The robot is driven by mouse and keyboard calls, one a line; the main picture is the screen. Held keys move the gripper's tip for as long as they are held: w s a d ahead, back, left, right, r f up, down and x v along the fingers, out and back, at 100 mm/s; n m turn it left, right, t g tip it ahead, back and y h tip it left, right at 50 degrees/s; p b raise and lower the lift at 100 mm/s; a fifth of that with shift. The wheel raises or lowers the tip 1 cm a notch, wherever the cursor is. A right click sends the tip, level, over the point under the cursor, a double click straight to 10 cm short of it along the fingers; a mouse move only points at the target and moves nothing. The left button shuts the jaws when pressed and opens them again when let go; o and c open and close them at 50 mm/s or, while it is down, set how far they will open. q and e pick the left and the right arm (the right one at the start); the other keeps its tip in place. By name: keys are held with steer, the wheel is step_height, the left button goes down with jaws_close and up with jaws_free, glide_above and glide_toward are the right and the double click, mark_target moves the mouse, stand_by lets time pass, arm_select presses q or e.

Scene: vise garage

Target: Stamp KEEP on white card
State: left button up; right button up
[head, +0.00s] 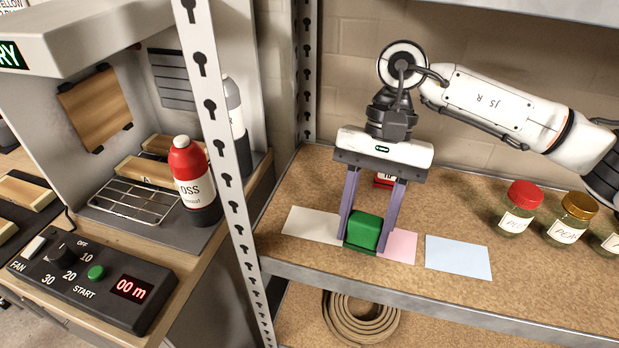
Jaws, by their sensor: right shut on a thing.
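My right gripper (369,240) points down over the shelf, its two purple fingers shut on a green block-shaped stamp (363,231). The stamp is low, between the white card (311,225) and the pink card (400,246), and hides parts near their edges. I cannot tell if it touches the shelf or a card. The white card is to the left and its visible part looks blank. No KEEP lettering can be read. My left gripper is not in view.
A blue card (458,257) lies to the right of the pink one. Jars with red (520,207) and gold (570,219) lids stand at the right. A perforated metal post (222,160) rises at the shelf's left. The shelf's metal front edge (420,296) is close.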

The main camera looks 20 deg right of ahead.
steer(key=w+m+t, duration=0.1)
steer(key=m, duration=0.2)
steer(key=w+a+m+t+y+b, duration=0.1)
steer(key=m, duration=0.3)
steer(key=w+a+r+m+t, duration=0.1)
steer(key=m+t, duration=0.1)
steer(key=m, duration=0.1)
steer(key=shift+w+r+y+b, duration=0.1)
steer(key=shift+w+y+b, duration=0.1)
steer(key=shift+y+b, duration=0.1)
steer(key=w+a+r+m+t+h+b, duration=0.3)
steer(key=w+r+m+t+h, duration=0.1)
steer(key=m, duration=1.2)
steer(key=f, duration=0.2)
steer(key=f+b, duration=0.1)
steer(key=f, duration=0.2)
steer(key=shift+w+a, duration=0.1)
steer(key=shift+w, duration=0.1)
steer(key=shift+f+b, duration=0.4)
steer(key=shift+f+b, duration=0.3)
steer(key=shift+f, duration=0.05)
steer(key=shift+s+f+b, duration=0.15)
steer(key=shift+f+b, duration=0.25)
steer(key=shift+b, duration=0.3)
stand_by(0.8)
